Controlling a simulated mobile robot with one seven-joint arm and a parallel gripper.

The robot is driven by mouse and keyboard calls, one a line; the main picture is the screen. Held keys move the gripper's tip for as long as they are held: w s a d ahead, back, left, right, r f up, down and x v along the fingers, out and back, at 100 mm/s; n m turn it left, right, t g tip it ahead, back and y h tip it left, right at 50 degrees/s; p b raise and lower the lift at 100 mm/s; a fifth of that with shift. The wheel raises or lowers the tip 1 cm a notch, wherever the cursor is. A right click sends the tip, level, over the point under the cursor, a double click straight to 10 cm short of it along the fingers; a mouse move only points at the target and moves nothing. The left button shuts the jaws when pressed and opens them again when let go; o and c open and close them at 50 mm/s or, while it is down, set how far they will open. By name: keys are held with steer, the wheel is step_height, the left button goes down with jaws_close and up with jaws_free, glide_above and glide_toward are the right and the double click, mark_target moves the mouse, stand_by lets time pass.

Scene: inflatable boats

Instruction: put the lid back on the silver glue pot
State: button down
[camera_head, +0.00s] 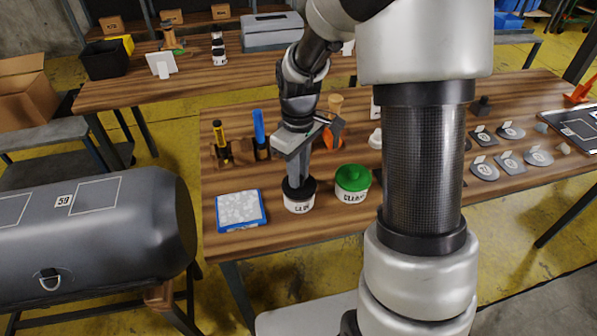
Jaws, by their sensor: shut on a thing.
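A small pale silver-white pot (299,205) with a dark-lettered label, apparently "GLUE", stands upright near the front edge of the wooden table. A black lid (308,186) is at its top; I cannot tell whether it is fully seated or slightly above the rim. My gripper (296,183) points down from above and is shut on the lid's middle. The fingers hide part of the lid's top.
A blue-framed tray (241,210) lies to the left, with upright markers (259,134) behind. My arm covers the table's centre right. A grey inflatable tube (95,235) is at left.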

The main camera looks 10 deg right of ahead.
stand_by(0.4)
steer(key=c, duration=1)
jaws_free()
steer(key=shift+c, duration=0.2)
steer(key=shift+r+p, duration=2.85)
steer(key=shift+r, duration=0.6)
steer(key=shift+c, duration=0.2)
jaws_close()
steer(key=shift+f, duration=0.15)
